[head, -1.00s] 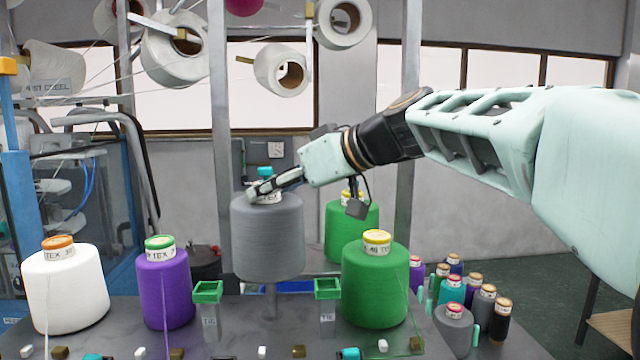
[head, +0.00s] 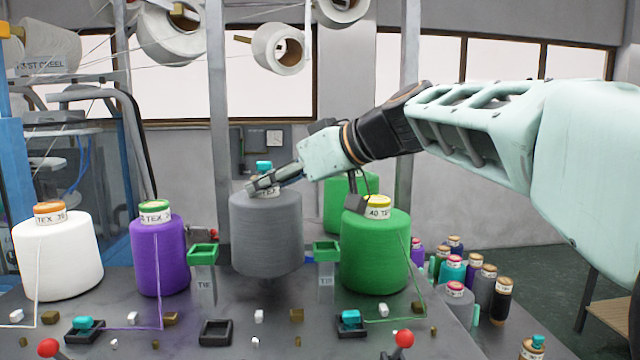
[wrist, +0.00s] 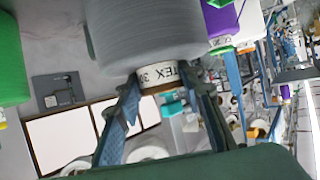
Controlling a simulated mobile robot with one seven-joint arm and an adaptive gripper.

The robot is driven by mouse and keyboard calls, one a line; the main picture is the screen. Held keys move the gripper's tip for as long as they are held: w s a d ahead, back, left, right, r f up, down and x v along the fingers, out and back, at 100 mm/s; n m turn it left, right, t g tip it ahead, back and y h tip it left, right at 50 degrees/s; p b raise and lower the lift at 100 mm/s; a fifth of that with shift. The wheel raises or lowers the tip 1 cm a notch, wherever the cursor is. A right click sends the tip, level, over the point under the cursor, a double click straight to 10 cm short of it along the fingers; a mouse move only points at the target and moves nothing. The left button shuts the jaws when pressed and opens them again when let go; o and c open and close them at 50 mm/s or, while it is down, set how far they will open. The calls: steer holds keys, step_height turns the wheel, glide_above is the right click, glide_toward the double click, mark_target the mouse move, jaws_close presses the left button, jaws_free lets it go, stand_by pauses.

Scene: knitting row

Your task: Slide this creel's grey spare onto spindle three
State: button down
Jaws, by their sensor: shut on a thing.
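My gripper (head: 262,186) is shut on the top tube of the grey cone (head: 266,236), which hangs upright in the gap between the purple and green cones. In the wrist view the fingers (wrist: 155,85) lie either side of the tube, labelled TEX, and the grey cone (wrist: 150,30) fills the top middle. A short dark stub shows just under the cone in the head view; the cone hides the rest of the spindle there.
The purple cone (head: 158,255) and white cone (head: 58,255) stand left, the green cone (head: 375,252) right. Green-topped posts (head: 203,255) (head: 326,252) flank the gap. Another green cone (head: 345,190) stands behind. Several small spools (head: 480,285) stand at right. White cones hang overhead.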

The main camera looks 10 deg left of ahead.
mark_target(282, 198)
steer(key=shift+f+b, duration=1.7)
steer(key=shift+b, duration=0.05)
steer(key=c, duration=1.4)
jaws_free()
steer(key=shift+o, duration=0.8)
steer(key=shift+f, duration=0.25)
steer(key=shift+r, duration=5.15)
steer(key=shift+r, duration=0.1)
